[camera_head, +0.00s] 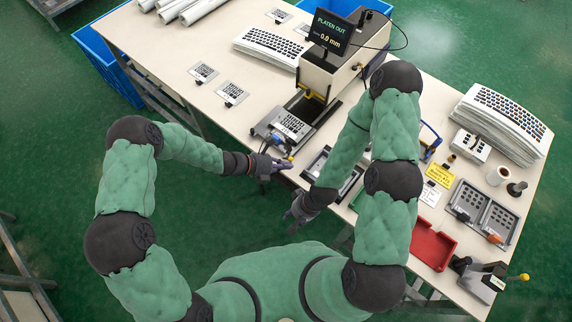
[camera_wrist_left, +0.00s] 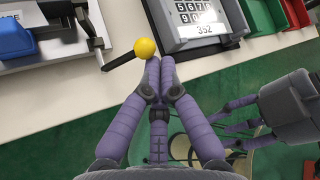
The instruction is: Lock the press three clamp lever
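The clamp lever is a short black rod (camera_wrist_left: 121,61) with a yellow ball knob (camera_wrist_left: 145,47), at the front edge of the press bed. Its knob also shows small in the head view (camera_head: 290,158). A film card with a printed keypad (camera_head: 291,125) lies on the press bed (camera_head: 268,127). My left gripper (camera_wrist_left: 161,59) has its fingertips together right by the knob; whether they touch it I cannot tell. In the head view my left gripper (camera_head: 284,164) is at the table's front edge. My right gripper (camera_head: 293,214) hangs lower, off the table edge; its finger opening is unclear.
The press display (camera_head: 331,31) reads "PLATEN OUT 0.0 mm". A grey tray with a keypad sheet (camera_wrist_left: 196,12) lies just right of the knob. A red tray (camera_head: 433,245), a green tray (camera_head: 358,197) and another yellow-knobbed device (camera_head: 487,281) stand right. Stacked keypads (camera_head: 505,120) lie back right.

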